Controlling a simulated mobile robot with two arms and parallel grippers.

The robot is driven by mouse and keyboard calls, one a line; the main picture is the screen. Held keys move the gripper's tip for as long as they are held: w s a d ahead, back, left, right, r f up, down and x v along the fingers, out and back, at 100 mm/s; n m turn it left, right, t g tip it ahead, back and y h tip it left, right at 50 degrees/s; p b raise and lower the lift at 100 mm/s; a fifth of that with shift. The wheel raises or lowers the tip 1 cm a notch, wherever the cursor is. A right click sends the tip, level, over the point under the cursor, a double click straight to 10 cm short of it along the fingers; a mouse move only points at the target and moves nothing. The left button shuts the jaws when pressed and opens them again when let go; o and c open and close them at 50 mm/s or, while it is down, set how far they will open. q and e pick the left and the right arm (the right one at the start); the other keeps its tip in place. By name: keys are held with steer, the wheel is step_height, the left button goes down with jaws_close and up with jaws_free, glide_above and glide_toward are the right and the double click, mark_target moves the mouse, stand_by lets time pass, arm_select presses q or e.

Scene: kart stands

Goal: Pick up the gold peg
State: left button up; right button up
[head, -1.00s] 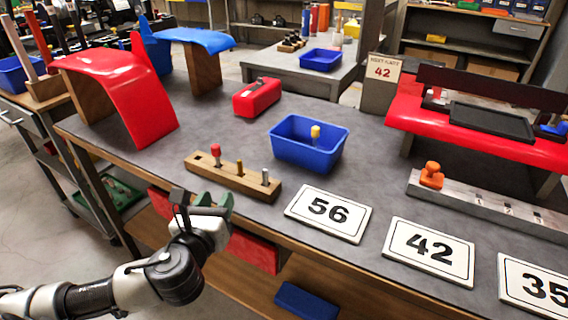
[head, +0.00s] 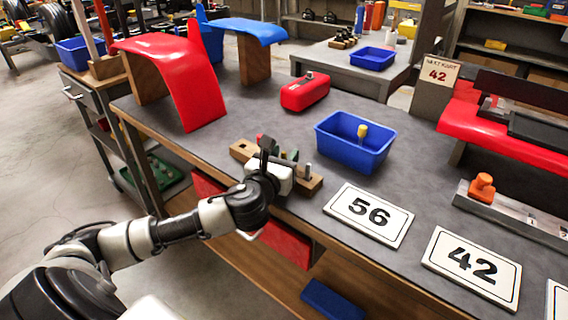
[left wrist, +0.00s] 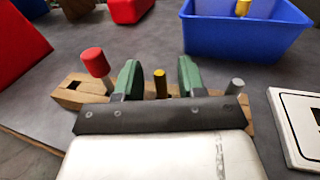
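The gold peg (left wrist: 160,84) stands upright in the wooden block (left wrist: 68,96), between a red-topped peg (left wrist: 95,65) and a silver peg (left wrist: 235,86). My left gripper (left wrist: 160,80) is open, with one green-padded finger on each side of the gold peg. A gap shows between each finger and the peg. In the head view, my left gripper (head: 279,155) is over the block (head: 243,150) and hides the gold peg; the silver peg (head: 307,170) shows to its right. My right gripper is not in view.
A blue bin (head: 342,155) holding a yellow-topped piece (head: 362,131) stands behind the block. A red case (head: 305,92) and red curved panel (head: 190,85) are farther back. Plates 56 (head: 368,213) and 42 (head: 472,265) lie to the right.

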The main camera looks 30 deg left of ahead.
arm_select(q)
steer(key=shift+w, duration=0.1)
steer(key=shift+c, duration=0.2)
jaws_close()
steer(key=shift+r, duration=0.2)
